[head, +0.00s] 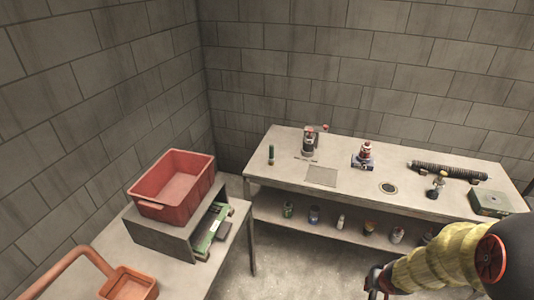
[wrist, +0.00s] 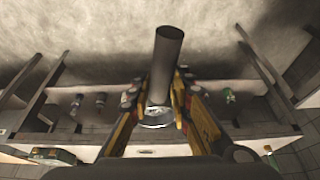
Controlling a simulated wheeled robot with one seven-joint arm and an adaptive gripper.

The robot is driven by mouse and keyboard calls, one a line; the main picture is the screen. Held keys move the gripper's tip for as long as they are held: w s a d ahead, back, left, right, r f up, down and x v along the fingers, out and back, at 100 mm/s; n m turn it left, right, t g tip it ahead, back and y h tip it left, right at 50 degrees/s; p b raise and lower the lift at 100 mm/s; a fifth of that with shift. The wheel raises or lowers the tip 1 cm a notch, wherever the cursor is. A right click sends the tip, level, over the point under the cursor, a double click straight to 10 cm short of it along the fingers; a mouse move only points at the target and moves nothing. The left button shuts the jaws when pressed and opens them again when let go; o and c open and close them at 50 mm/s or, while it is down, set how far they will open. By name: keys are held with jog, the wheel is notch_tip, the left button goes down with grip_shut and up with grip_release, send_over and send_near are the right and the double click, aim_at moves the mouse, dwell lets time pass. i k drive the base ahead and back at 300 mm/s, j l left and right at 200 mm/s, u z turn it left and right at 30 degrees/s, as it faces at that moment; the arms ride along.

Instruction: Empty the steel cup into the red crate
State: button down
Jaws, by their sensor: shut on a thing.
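The red crate (head: 150,207) sits open on a grey stand at the left in the head view, and its visible inside looks empty. My gripper (wrist: 156,98) shows in the wrist view with its yellow fingers closed on the two sides of a dark grey cylinder with a shiny silvery end. I take this to be the steel cup (wrist: 165,65). What is inside it cannot be made out. In the head view my gripper (head: 377,282) is at the bottom right, far from the crate, and the cup cannot be made out there.
A long table (head: 290,180) stands along the back wall. It carries a black ribbed tube (head: 447,170), a green box (head: 490,203) and several small items. Several jars stand on its lower shelf (head: 325,228). A small orange bin (head: 130,285) is at the lower left. Floor is open between.

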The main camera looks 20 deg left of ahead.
aim_at(172, 189)
jog(key=i, duration=1.05)
jog(key=i+u, duration=0.3)
jog(key=i+l+u, duration=0.1)
jog(key=u, duration=2.55)
